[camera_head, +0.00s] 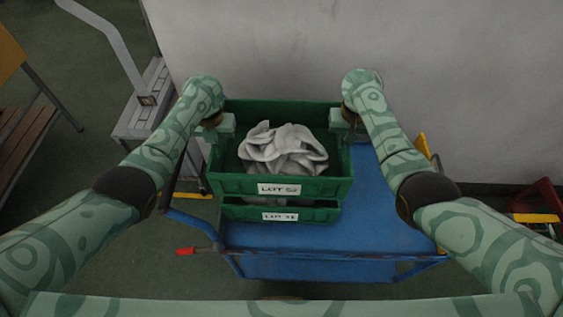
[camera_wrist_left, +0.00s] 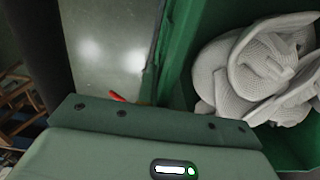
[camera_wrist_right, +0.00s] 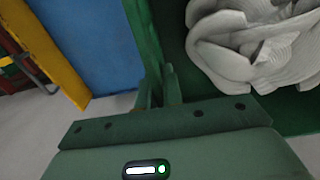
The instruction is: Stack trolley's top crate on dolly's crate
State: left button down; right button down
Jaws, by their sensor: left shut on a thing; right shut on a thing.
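The top crate (camera_head: 230,185) is green, labelled, and holds a heap of grey-white socks (camera_head: 283,148). It sits over a second green crate (camera_head: 237,212) on the blue trolley (camera_head: 385,215); whether the two touch I cannot tell. My left gripper (camera_head: 219,127) is shut on the top crate's left wall, and my right gripper (camera_head: 343,122) is shut on its right wall. The crate wall (camera_wrist_left: 178,60) and socks also show in the left wrist view, and the right wrist view shows the other wall (camera_wrist_right: 143,40). I see no dolly with a crate.
A grey wall (camera_head: 460,80) stands close behind the trolley. A grey metal stand (camera_head: 140,118) is at the left, with a wooden-slatted bench (camera_head: 20,150) further left. A red and yellow object (camera_head: 535,205) lies at the far right. The blue trolley deck right of the crates is clear.

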dwell(0.7)
